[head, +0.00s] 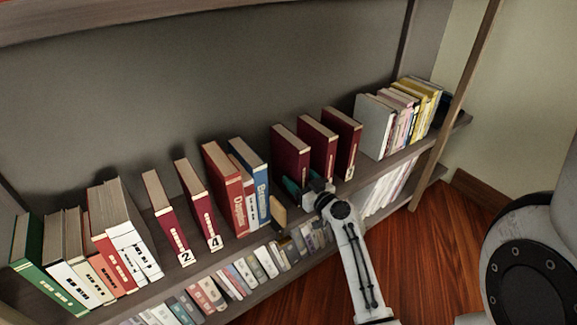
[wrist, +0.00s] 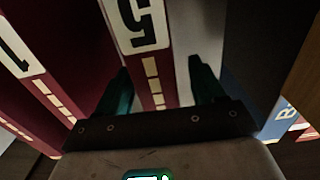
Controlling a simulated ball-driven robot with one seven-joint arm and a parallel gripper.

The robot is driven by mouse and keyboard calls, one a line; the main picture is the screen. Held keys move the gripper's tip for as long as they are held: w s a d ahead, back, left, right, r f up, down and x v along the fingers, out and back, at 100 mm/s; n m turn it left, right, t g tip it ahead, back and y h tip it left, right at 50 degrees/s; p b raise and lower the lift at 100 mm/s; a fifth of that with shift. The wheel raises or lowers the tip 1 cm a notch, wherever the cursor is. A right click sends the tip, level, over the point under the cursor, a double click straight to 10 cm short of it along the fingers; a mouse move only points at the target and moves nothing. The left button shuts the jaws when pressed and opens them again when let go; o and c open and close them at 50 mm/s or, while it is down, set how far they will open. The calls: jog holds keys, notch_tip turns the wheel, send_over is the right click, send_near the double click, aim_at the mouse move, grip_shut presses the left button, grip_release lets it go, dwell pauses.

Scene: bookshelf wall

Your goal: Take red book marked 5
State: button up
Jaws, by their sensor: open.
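The red book marked 5 (wrist: 152,62) is in the middle of the wrist view, its label and spine facing me. In the head view it appears to be the leftmost red book (head: 290,150) of the group of three, standing upright on the shelf. My gripper (wrist: 159,75) is open, with one dark teal finger on each side of the spine in the wrist view. In the head view my gripper (head: 293,186) is at the lower front of this book and hides its label. I cannot tell whether the fingers touch it.
A red book marked 1 (wrist: 18,52) stands to one side in the wrist view. In the head view, a blue book (head: 254,175) stands left of my gripper, past a gap. Red books marked 2 (head: 165,215) and 4 (head: 196,200) stand farther left. A lower shelf holds more books (head: 265,261).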

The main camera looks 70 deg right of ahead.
jog(key=x, duration=0.3)
jog(key=shift+w+d+f, duration=0.1)
jog(key=shift+d, duration=0.05)
grip_shut()
dwell(0.6)
jog(key=shift+r, duration=0.2)
